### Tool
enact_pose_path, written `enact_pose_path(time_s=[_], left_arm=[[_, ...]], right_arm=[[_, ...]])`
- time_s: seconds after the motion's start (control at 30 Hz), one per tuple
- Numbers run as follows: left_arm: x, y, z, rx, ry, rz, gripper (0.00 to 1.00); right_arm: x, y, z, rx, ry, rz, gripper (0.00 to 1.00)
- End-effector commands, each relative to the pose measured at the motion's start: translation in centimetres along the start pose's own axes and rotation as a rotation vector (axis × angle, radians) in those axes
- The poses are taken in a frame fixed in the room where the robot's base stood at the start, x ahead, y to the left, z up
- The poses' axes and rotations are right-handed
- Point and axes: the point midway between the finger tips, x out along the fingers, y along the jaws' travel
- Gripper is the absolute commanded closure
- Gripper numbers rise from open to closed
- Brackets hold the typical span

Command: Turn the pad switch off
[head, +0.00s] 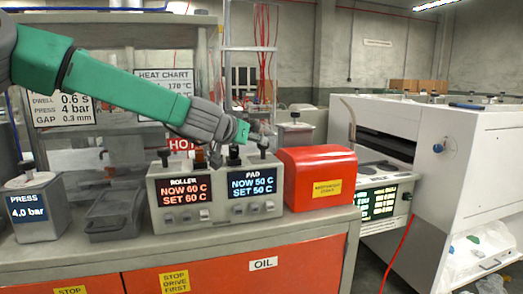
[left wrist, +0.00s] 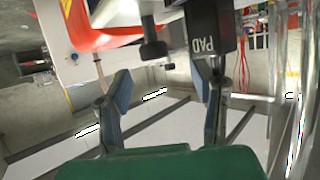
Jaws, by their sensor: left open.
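The control box (head: 218,216) stands on the bench with a ROLLER display (head: 184,191) and a PAD display (head: 252,184). A dark upright part, which looks like the pad switch (head: 234,154), stands on the box top beside the PAD label (head: 255,158). My left gripper (head: 246,134) is just above the box's PAD side. Its fingers (left wrist: 163,92) are apart with nothing between them. The switch position cannot be told. My right gripper is out of view.
A red cover (head: 318,178) stands right of the box, close to my gripper. A grey tray (head: 115,222) and a PRESS unit (head: 37,212) are to the left. A white machine (head: 460,150) stands further right. The bench's front strip is clear.

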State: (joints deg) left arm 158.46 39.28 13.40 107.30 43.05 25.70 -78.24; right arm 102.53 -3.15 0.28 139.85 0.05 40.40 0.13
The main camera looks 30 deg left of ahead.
Motion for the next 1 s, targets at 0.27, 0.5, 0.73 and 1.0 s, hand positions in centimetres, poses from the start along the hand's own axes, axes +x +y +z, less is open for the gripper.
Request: enact_pose_path(time_s=[0.27,0.5,0.73,1.0], left_arm=[[4.8,0.1,0.1,0.002,0.0,-0.001,0.49],[6.2,-0.1,0.0,-0.001,0.001,0.001,0.49],[6.2,-0.1,0.0,0.0,0.0,0.001,0.49],[6.2,0.0,0.0,0.001,0.001,0.0,1.0]], right_arm=[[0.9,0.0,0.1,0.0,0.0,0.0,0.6],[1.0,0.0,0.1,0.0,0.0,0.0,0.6],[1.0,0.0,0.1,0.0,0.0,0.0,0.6],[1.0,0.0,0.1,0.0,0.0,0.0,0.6]])
